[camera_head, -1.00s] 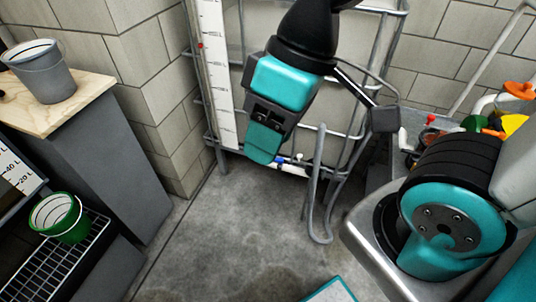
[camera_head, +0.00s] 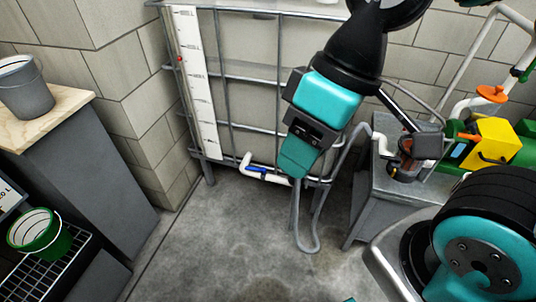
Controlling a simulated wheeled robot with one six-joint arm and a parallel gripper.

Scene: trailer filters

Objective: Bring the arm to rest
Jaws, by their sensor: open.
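My arm hangs from the top of the view with a black link and a teal wrist. My gripper (camera_head: 299,142) is at its lower end, in front of the caged tank (camera_head: 250,110), pointing down. It is open and I see nothing held in it. Its fingertips are small and partly hidden in this view. A thin rod with a dark block sticks out at the right of my wrist. A large teal and black joint of mine fills the lower right.
A grey bucket (camera_head: 25,88) stands on a wooden top (camera_head: 60,113) at left; a green bucket (camera_head: 40,234) is on a rack below. A grey hose (camera_head: 312,245) loops beneath my gripper. A yellow pump part (camera_head: 497,140) is at right. The middle floor (camera_head: 220,240) is clear.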

